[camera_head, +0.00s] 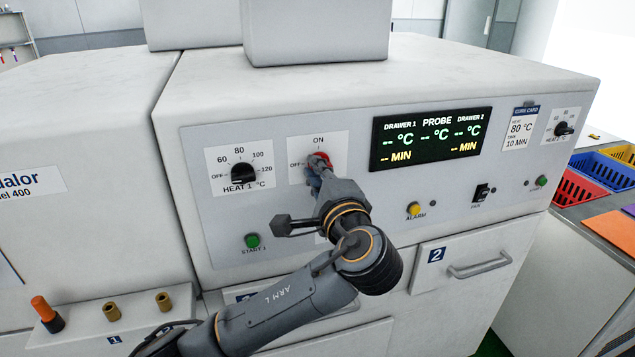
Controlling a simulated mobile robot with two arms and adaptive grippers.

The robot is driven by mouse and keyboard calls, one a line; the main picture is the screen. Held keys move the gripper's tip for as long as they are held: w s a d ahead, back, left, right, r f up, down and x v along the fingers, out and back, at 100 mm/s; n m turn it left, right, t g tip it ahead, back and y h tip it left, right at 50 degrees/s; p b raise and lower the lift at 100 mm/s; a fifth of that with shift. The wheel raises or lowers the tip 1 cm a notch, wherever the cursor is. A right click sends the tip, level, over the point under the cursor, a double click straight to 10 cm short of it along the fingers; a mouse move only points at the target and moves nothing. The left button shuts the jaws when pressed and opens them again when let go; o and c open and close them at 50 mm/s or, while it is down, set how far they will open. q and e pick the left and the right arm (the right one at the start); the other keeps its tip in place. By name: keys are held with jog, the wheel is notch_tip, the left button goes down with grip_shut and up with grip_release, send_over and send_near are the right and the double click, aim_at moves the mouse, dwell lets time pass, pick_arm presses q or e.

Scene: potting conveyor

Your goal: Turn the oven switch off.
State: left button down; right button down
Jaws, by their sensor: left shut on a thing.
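The oven switch (321,158) is a red rotary knob on a white plate (337,150) marked ON at the top and OFF at the left. It sits on the front panel of the white oven, right of the HEAT 1 dial. My left gripper (316,170) reaches up to it from below and is shut on the red knob. The fingers cover much of the knob, so I cannot tell which mark it points to. My right gripper is not in view.
Around the switch are the HEAT 1 dial (243,173), the green START 1 button (252,241), the yellow ALARM button (414,209), the black fan switch (481,193) and the dark display (431,138). Drawer 2 (470,268) is closed below. Coloured crates (577,188) stand at the right.

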pick_arm(q)
jog(key=shift+f+n+b, duration=0.2)
jog(key=shift+n+b, duration=0.35)
jog(key=shift+n, duration=0.2)
jog(key=shift+f+n+b, duration=0.15)
jog(key=shift+n+b, duration=0.35)
jog(key=shift+n, duration=0.25)
jog(key=c, duration=1.4)
grip_release()
jog(key=shift+o, duration=0.2)
jog(key=shift+a, duration=0.1)
jog(key=v, duration=1.2)
